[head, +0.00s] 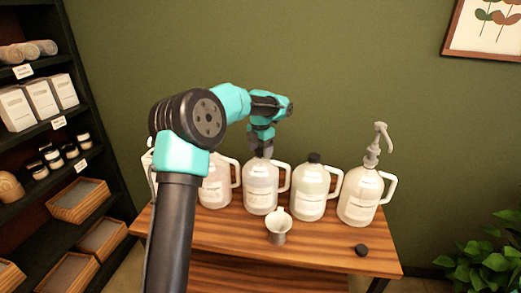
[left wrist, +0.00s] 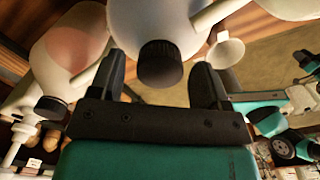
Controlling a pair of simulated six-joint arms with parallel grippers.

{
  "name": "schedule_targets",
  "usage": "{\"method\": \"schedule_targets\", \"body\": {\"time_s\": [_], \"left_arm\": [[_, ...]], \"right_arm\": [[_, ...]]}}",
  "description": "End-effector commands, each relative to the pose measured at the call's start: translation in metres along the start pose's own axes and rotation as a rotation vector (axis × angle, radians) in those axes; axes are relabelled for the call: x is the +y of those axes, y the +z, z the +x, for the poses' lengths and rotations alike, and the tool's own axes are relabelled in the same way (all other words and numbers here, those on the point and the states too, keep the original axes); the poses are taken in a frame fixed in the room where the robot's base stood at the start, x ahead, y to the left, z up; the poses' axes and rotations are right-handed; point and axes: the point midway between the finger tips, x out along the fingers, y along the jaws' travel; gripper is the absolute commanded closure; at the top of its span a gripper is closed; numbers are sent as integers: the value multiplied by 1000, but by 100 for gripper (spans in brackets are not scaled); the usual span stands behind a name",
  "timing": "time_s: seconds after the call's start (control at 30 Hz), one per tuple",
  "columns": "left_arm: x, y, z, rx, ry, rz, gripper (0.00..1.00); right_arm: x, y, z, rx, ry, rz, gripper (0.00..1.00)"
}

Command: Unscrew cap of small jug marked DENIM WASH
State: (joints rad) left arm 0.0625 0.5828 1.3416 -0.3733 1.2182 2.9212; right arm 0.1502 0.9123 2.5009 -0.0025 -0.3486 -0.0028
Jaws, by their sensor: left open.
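My left gripper (head: 262,150) points down over the neck of a white jug (head: 260,188) with a handle on its right side. In the left wrist view the open fingers (left wrist: 158,88) stand on either side of a ribbed black cap (left wrist: 160,63), with visible gaps, so they are not closed on it. In the head view that cap is hidden by the gripper. The jug labels are too small to read, so I cannot tell which one says DENIM WASH. My right gripper is not in view.
The jugs stand in a row on a wooden bench (head: 330,245). Right of the gripper are a black-capped jug (head: 311,192) and a jug with a pump (head: 358,200); another jug (head: 214,188) is left. A small pitcher (head: 278,228) and loose black cap (head: 361,250) are in front.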

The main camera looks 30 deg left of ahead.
Motion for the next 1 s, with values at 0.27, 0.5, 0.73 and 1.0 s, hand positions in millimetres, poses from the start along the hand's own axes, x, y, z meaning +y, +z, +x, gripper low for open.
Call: {"method": "schedule_targets", "body": {"time_s": [0.27,0.5,0.73,1.0], "left_arm": [[0,0,0,0,0,150,30],[0,0,0,0,0,383,30],[0,0,0,0,0,605,30],[0,0,1,0,0,865,30]], "right_arm": [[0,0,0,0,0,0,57],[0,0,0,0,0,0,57],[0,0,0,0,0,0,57],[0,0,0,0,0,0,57]]}}
